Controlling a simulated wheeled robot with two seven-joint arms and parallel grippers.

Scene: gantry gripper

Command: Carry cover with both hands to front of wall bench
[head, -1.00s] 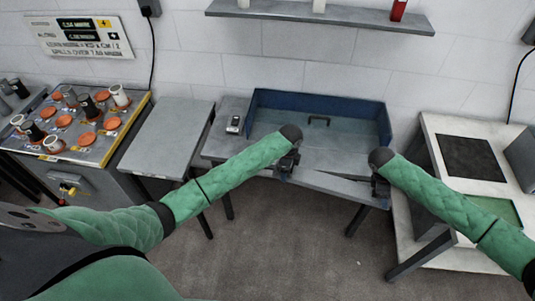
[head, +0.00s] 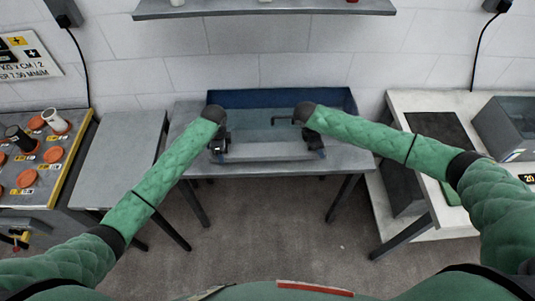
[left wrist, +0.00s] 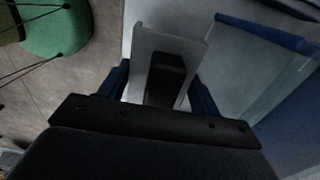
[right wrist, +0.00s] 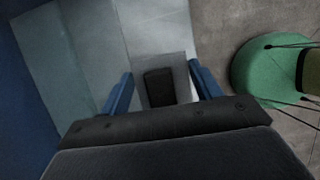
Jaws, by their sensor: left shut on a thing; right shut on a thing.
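The cover (head: 270,152) is a light grey panel held level between my two grippers, along the front of the wall bench (head: 345,160). My left gripper (head: 219,152) is shut at its left end and my right gripper (head: 313,149) is shut at its right end. In the left wrist view a black handle (left wrist: 166,78) on the grey plate stands between the blue fingers. The right wrist view shows a similar black handle (right wrist: 159,88) between the fingers. Whether the cover touches the bench I cannot tell.
A blue-walled tray (head: 283,97) stands at the back of the bench, with a dark handle in it. A grey side table (head: 120,140) and a control panel (head: 75,135) are on the left. A white table (head: 400,105) is on the right. Open floor lies in front.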

